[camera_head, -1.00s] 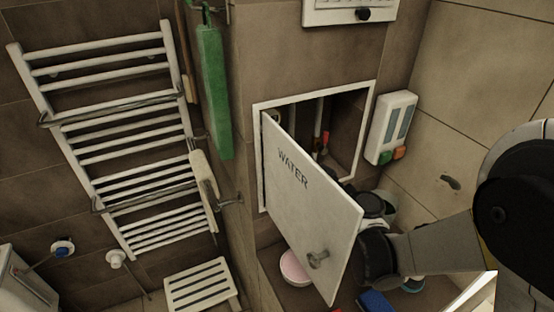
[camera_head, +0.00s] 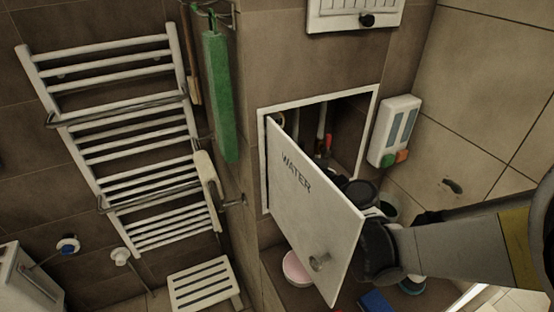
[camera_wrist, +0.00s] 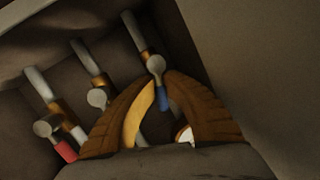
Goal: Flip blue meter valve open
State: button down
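The blue meter valve handle (camera_wrist: 164,99) hangs from a round metal valve body on the rightmost pipe in the wrist view. My gripper (camera_wrist: 160,80) has its two brown fingers on either side of this handle, with only a narrow gap between the tips. I cannot tell whether the fingers touch or grip it. In the head view the blue handle is hidden, and my wrist reaches into the wall cabinet behind the open door marked WATER (camera_head: 312,215).
A red-handled valve (camera_wrist: 66,150) and a middle valve (camera_wrist: 97,98) sit left of the blue one; the red handle also shows in the head view (camera_head: 328,142). The cabinet frame (camera_head: 264,150) and door bound the space tightly. A soap dispenser (camera_head: 400,130) hangs to the right.

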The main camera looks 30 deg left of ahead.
dwell(0.4)
jog(key=c, duration=1.5)
grip_release()
jog(key=shift+s, duration=0.1)
jog(key=v, duration=1.2)
